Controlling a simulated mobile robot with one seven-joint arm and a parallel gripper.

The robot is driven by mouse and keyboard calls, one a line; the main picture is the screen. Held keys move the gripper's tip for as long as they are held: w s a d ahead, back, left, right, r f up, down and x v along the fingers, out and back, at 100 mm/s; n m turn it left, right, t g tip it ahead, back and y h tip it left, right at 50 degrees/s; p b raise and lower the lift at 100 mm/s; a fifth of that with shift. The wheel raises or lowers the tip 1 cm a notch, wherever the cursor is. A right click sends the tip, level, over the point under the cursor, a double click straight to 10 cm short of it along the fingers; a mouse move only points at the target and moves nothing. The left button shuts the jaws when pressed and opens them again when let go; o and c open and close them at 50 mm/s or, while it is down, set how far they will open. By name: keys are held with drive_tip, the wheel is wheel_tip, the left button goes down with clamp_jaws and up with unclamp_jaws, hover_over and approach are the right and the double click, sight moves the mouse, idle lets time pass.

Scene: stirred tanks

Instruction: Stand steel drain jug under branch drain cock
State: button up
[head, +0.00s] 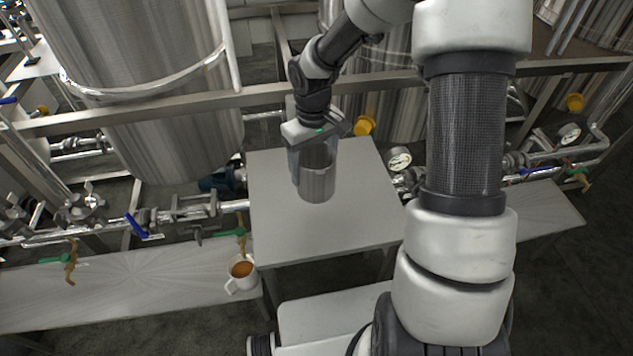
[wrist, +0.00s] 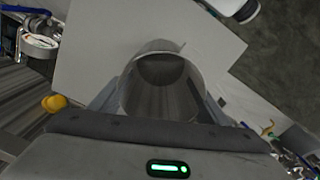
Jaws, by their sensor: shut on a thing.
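The steel jug (head: 318,182) is an upright open-topped metal cylinder over the middle of the grey table (head: 355,225). My gripper (head: 313,150) is shut on it from above, with a finger on either side. In the wrist view the jug (wrist: 162,82) sits between the fingers of my gripper (wrist: 160,104). I cannot tell whether its base touches the table. Drain cocks with green handles show at the middle left (head: 240,232), the far left (head: 70,262) and the far right (head: 582,176). I cannot tell which is the branch drain cock.
A white mug (head: 241,277) of brown liquid stands on the left low bench (head: 150,290), below the middle-left cock. A steel rail (head: 200,103) crosses behind, before large tanks (head: 150,80). Pipes and a gauge (head: 398,160) flank the table. The table's front half is bare.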

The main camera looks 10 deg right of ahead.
drive_tip(key=shift+s+f, duration=0.1)
drive_tip(key=shift+f, duration=4.1)
drive_tip(key=o, duration=1.2)
drive_tip(key=shift+c, duration=0.2)
